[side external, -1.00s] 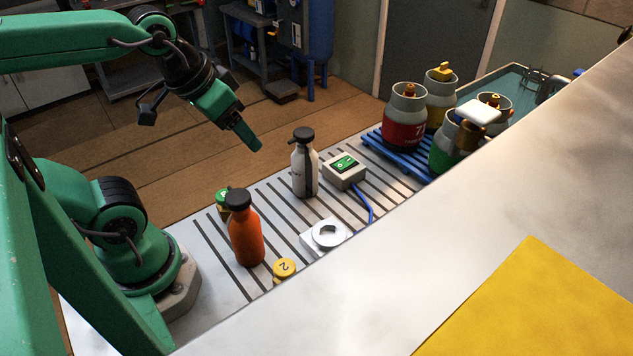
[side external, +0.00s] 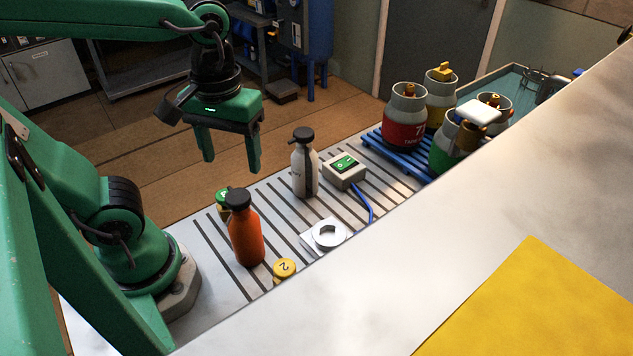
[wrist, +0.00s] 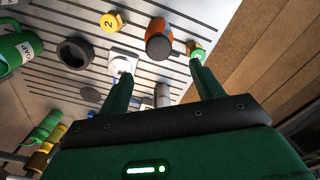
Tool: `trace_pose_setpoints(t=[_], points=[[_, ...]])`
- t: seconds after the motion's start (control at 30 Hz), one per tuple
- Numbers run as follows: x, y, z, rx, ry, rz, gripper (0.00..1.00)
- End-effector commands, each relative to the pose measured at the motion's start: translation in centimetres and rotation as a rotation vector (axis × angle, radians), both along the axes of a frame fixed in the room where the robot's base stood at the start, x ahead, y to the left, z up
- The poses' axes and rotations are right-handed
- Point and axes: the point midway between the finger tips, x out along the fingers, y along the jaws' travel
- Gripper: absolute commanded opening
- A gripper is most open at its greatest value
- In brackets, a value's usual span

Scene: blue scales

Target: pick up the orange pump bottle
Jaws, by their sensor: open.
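The orange pump bottle (side external: 246,238) stands upright on the slatted grey-white surface, with a dark top. In the wrist view the orange bottle (wrist: 159,30) shows at the upper middle, beyond the fingertips, seen from above. My gripper (side external: 231,168) points down with its two green fingers apart and nothing between them. It hangs above the bottle and toward the back, not touching it. In the wrist view my gripper (wrist: 160,70) is also open, its fingers framing the space below the bottle.
A green-topped piece (side external: 221,197) stands close behind the bottle, and a yellow piece marked 2 (side external: 284,268) in front. A grey-white bottle (side external: 304,172) with a dark top stands farther back. A display box (side external: 344,171), a white ring block (side external: 328,235) and cylinders on a blue pallet (side external: 394,152) lie right.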

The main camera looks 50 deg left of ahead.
Motion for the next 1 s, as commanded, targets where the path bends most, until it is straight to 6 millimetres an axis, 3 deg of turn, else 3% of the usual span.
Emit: trace_pose_setpoints(t=[0.3, 0.63, 1.0], points=[[0.0, 0.0, -2.3, 0.000, 0.000, -0.001, 0.66], [-0.1, 0.0, -3.0, 0.000, 0.000, -0.002, 0.66], [-0.2, -0.2, -6.8, 0.000, 0.001, -0.002, 0.66]])
